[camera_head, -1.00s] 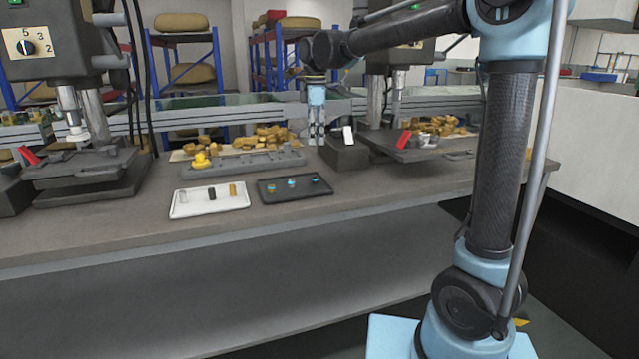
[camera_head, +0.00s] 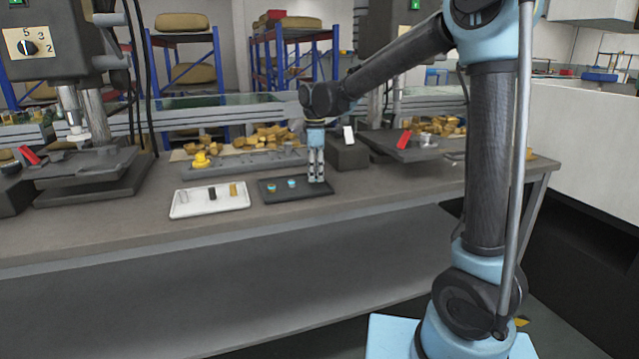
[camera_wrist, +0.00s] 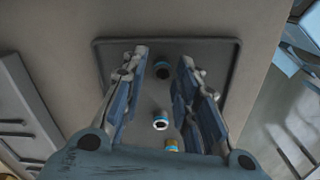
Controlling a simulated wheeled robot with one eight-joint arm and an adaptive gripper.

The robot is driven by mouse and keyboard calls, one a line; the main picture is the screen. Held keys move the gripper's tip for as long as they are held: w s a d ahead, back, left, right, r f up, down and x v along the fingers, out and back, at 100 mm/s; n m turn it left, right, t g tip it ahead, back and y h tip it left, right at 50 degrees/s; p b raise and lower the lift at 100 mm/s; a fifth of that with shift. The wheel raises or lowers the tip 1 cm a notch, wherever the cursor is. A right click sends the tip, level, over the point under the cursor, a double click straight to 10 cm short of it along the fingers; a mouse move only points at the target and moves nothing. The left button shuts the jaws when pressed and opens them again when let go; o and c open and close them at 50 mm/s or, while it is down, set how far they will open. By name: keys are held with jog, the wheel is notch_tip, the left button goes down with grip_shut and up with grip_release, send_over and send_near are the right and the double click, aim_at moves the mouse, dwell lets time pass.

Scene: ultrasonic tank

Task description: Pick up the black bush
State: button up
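A dark, short cylindrical bush with blue at its rim (camera_wrist: 162,71) lies on the black tray (camera_wrist: 115,43), between my gripper's fingers in the wrist view. My gripper (camera_wrist: 162,58) is open above it; I see no finger touching it. In the head view my gripper (camera_head: 316,180) points down over the right part of the black tray (camera_head: 268,197) and hides this bush. Another black bush (camera_head: 212,193) stands on the white tray (camera_head: 180,211), between a silver and a yellow one.
A grey slotted fixture (camera_head: 255,163) lies behind the trays, with a yellow part (camera_head: 201,160) on it. Brass pieces (camera_head: 265,138) are heaped behind. A dark block (camera_head: 347,153) stands just right of my gripper. The table front is clear.

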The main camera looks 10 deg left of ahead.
jog(key=shift+f, duration=0.5)
grip_shut()
jog(key=shift+r, duration=0.1)
